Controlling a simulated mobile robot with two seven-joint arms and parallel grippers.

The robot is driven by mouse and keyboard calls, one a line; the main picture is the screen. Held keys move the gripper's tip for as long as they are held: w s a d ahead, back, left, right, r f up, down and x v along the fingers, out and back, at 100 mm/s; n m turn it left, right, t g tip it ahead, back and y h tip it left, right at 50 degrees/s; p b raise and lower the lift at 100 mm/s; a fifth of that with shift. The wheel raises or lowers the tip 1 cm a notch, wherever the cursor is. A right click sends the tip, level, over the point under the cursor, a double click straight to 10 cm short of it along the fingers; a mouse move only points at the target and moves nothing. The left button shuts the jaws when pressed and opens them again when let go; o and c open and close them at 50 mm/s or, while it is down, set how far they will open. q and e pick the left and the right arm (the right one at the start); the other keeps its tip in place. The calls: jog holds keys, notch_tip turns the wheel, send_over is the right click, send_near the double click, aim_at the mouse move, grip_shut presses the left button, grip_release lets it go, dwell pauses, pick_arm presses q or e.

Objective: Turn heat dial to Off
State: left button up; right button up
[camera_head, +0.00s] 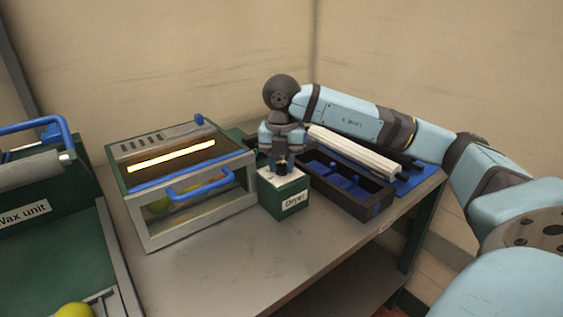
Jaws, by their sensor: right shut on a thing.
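A small green box with a white top and a "Dryer" label (293,203) stands on the bench. A small dark dial (282,169) sits on its top. My right gripper (282,164) points straight down from above, shut on the dial. The fingers cover part of the dial, and its pointer and any markings are too small to read. The dryer unit (192,221) stands just left of the box, with a glowing bar on top and yellow-green fruit behind its front window. My left gripper is not in view.
A dark tray with blue inside (330,198) and a white roller (352,152) lie right of the box. The Wax unit (30,213) stands at the left, with a yellow fruit (74,310) near the bottom edge. The bench front (230,262) is clear.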

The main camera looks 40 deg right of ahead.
jog(key=n, duration=0.2)
jog(key=shift+r+n+p, duration=0.1)
jog(key=shift+n+p, duration=0.2)
jog(key=shift+p, duration=0.1)
jog(key=n, duration=0.3)
jog(key=shift+p, duration=0.4)
jog(key=n, duration=0.7)
jog(key=shift+p, duration=0.35)
jog(key=n, duration=0.3)
jog(key=shift+n, duration=0.3)
jog(key=n, duration=1)
jog(key=shift+n, duration=0.4)
jog(key=n, duration=0.4)
jog(key=shift+b, duration=0.35)
jog(key=n, duration=0.2)
jog(key=shift+n, duration=1)
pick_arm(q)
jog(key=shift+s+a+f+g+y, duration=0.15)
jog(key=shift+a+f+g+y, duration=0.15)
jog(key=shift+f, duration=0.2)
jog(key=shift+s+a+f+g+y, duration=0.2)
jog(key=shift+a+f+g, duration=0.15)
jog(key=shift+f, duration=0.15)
pick_arm(e)
jog(key=shift+n, duration=0.3)
